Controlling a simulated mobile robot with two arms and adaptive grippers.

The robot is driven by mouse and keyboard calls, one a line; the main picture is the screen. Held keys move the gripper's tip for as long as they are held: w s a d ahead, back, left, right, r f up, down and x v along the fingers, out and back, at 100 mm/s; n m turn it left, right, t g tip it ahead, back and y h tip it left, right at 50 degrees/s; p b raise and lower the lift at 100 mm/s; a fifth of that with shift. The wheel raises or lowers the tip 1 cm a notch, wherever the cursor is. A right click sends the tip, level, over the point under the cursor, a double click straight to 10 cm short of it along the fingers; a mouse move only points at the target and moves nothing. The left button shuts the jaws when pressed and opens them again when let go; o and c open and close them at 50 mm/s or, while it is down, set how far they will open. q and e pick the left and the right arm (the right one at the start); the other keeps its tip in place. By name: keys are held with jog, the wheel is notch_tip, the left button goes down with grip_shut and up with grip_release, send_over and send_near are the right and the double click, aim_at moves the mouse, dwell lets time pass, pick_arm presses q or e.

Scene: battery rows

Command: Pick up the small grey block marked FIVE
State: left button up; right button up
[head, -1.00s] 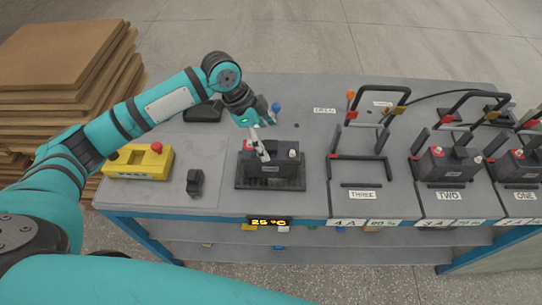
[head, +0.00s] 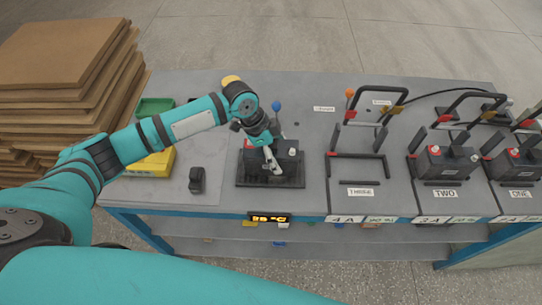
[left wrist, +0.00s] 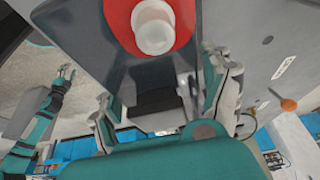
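I cannot make out a block marked FIVE in either view. A dark grey battery (head: 289,147) with a red and a white terminal stands on a black tray (head: 296,183). My left gripper (head: 272,169) points down over the battery's front. In the left wrist view, its fingers (left wrist: 165,100) stand well apart, with a dark part between them. Contact is not clear. The battery's red-ringed terminal (left wrist: 155,28) fills the top there. A small dark block (head: 196,180) lies left of the tray; no marking is legible. My right gripper (left wrist: 66,74) shows small in the left wrist view, its state unclear.
A yellow box (head: 150,166) and a green tray (head: 155,106) are at the left of the bench, partly behind my arm. The bay labelled THREE (head: 361,192) looks empty. Batteries stand at TWO (head: 445,163) and ONE (head: 517,165). A blue-knobbed lever (head: 276,106) rises behind the tray.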

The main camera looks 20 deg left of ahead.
pick_arm(q)
jog(key=c, duration=1.4)
jog(key=shift+w+r, duration=0.2)
jog(key=shift+c, duration=0.3)
jog(key=shift+r, duration=0.1)
